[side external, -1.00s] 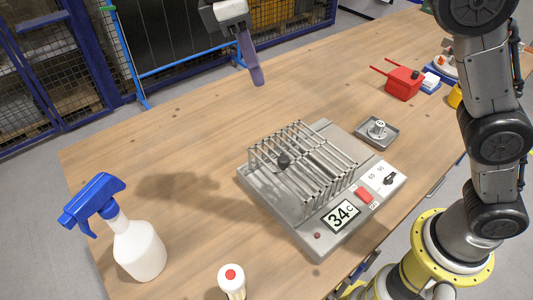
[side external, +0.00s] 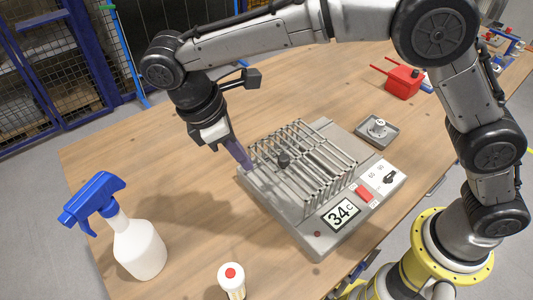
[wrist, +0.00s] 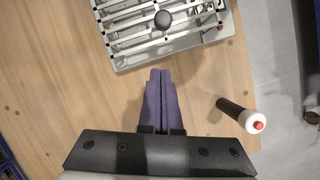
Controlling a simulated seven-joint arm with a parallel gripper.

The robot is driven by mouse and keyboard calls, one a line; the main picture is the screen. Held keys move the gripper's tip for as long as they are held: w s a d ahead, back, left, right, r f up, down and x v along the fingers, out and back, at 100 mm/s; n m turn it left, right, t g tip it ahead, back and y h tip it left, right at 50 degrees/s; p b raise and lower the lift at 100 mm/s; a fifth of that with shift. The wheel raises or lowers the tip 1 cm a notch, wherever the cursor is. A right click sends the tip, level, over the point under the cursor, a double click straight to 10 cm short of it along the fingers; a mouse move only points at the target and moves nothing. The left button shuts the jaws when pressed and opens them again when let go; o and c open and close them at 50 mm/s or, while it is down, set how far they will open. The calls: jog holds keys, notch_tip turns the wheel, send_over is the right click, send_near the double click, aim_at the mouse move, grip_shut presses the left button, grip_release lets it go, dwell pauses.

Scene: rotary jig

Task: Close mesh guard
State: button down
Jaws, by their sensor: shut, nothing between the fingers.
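The mesh guard (side external: 322,150) is a cage of thin metal bars over the grey jig base (side external: 285,226). A black knob (side external: 283,159) stands on the guard near its left side. I cannot tell exactly how far the guard is tilted. In the wrist view the guard bars (wrist: 135,28) and the black knob (wrist: 163,20) are at the top. My gripper (side external: 246,164) has its purple fingers shut and empty, pointing down beside the guard's left edge. In the wrist view the gripper (wrist: 160,72) lies just below the base's near edge; contact cannot be told.
A white spray bottle with a blue head (side external: 138,247) stands at the left front. A small metal tray with a part (side external: 378,130) and a red box (side external: 403,81) lie beyond the jig.

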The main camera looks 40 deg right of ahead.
jog(key=shift+s+d+f, duration=0.2)
jog(key=shift+s+d, duration=0.1)
jog(key=shift+d, duration=0.4)
jog(key=shift+s+d+f, duration=0.2)
jog(key=shift+s+d, duration=0.1)
jog(key=shift+d, duration=0.4)
jog(key=shift+s+d+f, duration=0.2)
jog(key=shift+s+d, duration=0.1)
jog(key=shift+d, duration=0.4)
send_near(324, 139)
jog(key=x, duration=0.5)
jog(key=shift+f, duration=0.1)
